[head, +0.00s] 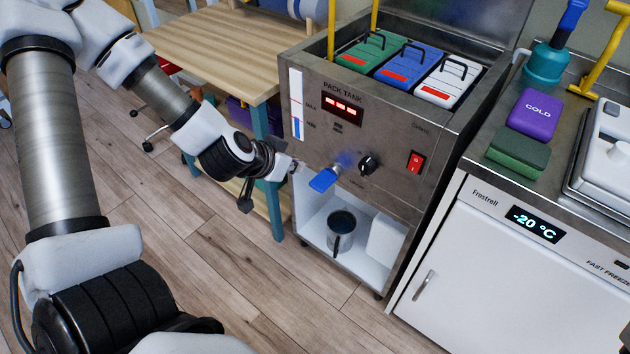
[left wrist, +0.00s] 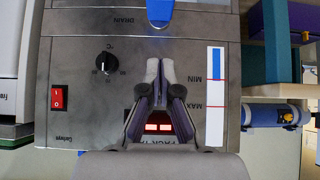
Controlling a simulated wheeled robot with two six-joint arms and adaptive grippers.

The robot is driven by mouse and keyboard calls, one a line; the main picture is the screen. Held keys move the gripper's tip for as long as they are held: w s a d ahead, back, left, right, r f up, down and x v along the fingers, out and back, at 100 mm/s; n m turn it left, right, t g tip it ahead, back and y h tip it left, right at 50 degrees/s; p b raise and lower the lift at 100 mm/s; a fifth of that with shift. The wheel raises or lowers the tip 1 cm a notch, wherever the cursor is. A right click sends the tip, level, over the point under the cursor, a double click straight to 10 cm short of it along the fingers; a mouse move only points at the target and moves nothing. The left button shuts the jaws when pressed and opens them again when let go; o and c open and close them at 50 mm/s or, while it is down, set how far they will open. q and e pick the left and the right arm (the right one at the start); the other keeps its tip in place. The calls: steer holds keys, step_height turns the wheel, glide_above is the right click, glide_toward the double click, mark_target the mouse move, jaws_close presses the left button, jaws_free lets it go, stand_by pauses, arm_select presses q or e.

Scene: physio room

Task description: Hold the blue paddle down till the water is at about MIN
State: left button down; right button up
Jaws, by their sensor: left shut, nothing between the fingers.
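The pack tank (head: 392,143) has a steel front panel. Its blue paddle (head: 323,179) sticks out low on the panel, and its end shows at the top of the left wrist view (left wrist: 160,11). The upright level gauge (head: 296,100) is at the panel's left edge. In the upside-down left wrist view, the gauge's blue column (left wrist: 216,64) ends about at the MIN mark. My left gripper (head: 294,168) is shut and empty, just left of the paddle; in the wrist view its fingertips (left wrist: 161,68) look apart from the paddle. My right gripper is not in view.
A dark mug (head: 342,223) holding liquid stands in the open bay below the paddle. A black knob (head: 369,164) and red switch (head: 415,162) are right of the paddle. A wooden table (head: 205,45) stands close left; a freezer (head: 480,260) stands right.

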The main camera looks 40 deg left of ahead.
arm_select(q)
steer(key=b, duration=0.6)
glide_above(321, 181)
steer(key=s, duration=0.2)
steer(key=f, duration=0.7)
steer(key=shift+s+a+f, duration=0.1)
steer(key=shift+s+f, duration=0.1)
steer(key=shift+f, duration=0.2)
step_height(321, 181, down, 2)
steer(key=shift+s+f+b, duration=0.15)
steer(key=shift+f+b, duration=0.05)
steer(key=shift+b, duration=0.25)
steer(key=shift+f, duration=0.35)
